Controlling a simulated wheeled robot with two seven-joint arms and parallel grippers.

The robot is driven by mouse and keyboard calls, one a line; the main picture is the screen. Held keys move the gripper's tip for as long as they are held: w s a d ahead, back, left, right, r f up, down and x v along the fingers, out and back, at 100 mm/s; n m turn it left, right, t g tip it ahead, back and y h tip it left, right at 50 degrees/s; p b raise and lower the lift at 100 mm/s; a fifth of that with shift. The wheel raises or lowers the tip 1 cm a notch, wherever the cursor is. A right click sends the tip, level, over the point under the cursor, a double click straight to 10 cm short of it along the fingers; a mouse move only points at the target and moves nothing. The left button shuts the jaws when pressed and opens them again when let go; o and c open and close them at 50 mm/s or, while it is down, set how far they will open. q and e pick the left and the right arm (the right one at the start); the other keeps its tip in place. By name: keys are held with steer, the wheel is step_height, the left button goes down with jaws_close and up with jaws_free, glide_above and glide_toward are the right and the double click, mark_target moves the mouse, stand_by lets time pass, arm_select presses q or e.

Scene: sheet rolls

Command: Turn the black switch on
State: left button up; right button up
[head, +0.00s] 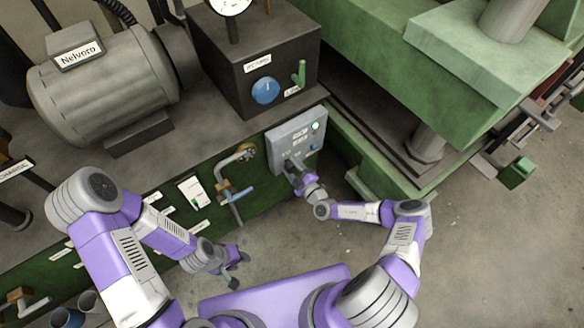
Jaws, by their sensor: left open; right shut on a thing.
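A grey control box (310,126) with a lit green lamp (316,126) is fixed to the green machine front. My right gripper (291,164) is at the lower left of the box's face, shut on the black switch. The fingers and wrist cover most of the switch, so its angle cannot be made out. My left gripper (235,281) is open and empty, low over the floor, well away from the box.
A brass valve with a pipe and blue handle (240,193) sits just left of the box. Above is a dark box with a blue knob (265,90) and green lever (300,74). A grey motor (105,85) stands upper left. Floor at the right (480,250) is clear.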

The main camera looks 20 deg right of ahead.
mark_target(294, 169)
steer(key=shift+m, duration=0.5)
steer(key=o, duration=1)
steer(key=p+v, duration=0.1)
steer(key=v, duration=0.5)
steer(key=shift+s+d+p, duration=0.15)
steer(key=shift+s+p, duration=0.1)
steer(key=shift+p, duration=0.15)
steer(key=shift+s+d, duration=0.15)
steer(key=shift+s, duration=0.35)
